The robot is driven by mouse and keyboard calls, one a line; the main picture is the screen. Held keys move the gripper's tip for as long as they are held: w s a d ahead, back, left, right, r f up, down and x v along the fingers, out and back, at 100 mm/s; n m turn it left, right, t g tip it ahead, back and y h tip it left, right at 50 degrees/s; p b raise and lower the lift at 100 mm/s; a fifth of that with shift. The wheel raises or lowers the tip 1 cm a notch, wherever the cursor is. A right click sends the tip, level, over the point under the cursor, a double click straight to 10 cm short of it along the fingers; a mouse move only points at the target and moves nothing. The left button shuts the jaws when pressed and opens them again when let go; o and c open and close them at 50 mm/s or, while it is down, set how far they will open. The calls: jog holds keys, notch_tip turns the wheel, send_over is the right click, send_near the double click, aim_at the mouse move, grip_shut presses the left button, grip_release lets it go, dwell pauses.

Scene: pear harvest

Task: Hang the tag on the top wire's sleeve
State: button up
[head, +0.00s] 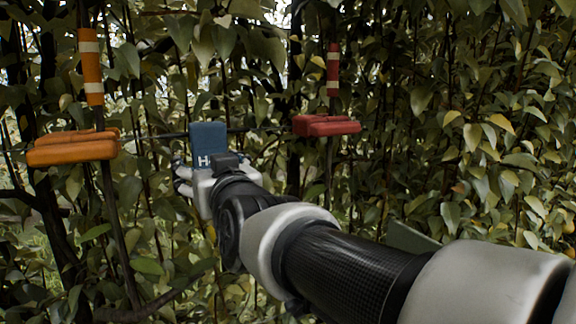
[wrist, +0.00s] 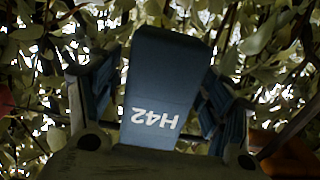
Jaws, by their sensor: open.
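The tag is a dark blue plate marked H42 (wrist: 165,85). In the head view the tag (head: 208,137) stands upright at the end of my arm, overlapping the line of a thin dark wire (head: 160,136). My gripper (head: 194,174) is just below and around the tag's lower part. In the wrist view its fingers (wrist: 158,108) are apart, one on each side of the tag, with gaps showing beside it. The lettering is upside down there. I cannot make out the sleeve; the tag covers that stretch of wire. Whether the tag bears on the wire is not clear.
An orange clamp-like block (head: 72,148) is at the left, under an orange banded post marker (head: 91,67). A red block (head: 326,125) is to the right, under a red banded marker (head: 333,70). Dense leaves and branches surround my arm.

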jog(key=shift+s, duration=0.1)
jog(key=v, duration=1.1)
jog(key=s+d+f+m+g+h+b, duration=0.15)
jog(key=d+f+b, duration=0.4)
jog(key=f, duration=0.55)
jog(key=s+d+f+g+h+b, duration=0.2)
jog(key=d+f+b, duration=0.3)
jog(key=f, duration=0.7)
jog(key=s+d+f+m+g+h+b, duration=0.15)
jog(key=d+f+b, duration=0.35)
jog(key=f, duration=0.6)
jog(key=s+d+f+m+g+h+b, duration=0.1)
jog(key=s+d+f+g+b, duration=0.1)
jog(key=f, duration=0.5)
jog(key=s+d+f+m+g+h+b, duration=0.1)
jog(key=s+d+f+h+b, duration=0.1)
jog(key=s+d+f+b, duration=0.3)
jog(key=s+d+f+m+g+h+b, duration=0.1)
jog(key=s+d+f+g+b, duration=0.1)
jog(key=s+f, duration=0.4)
notch_tip(320, 180, down, 4)
jog(key=d+b, duration=0.1)
jog(key=b, duration=0.1)
jog(key=shift+s+d+f+g+h+b, duration=0.2)
jog(key=shift+d+g+h+b, duration=0.05)
jog(key=shift+g+h+b, duration=0.05)
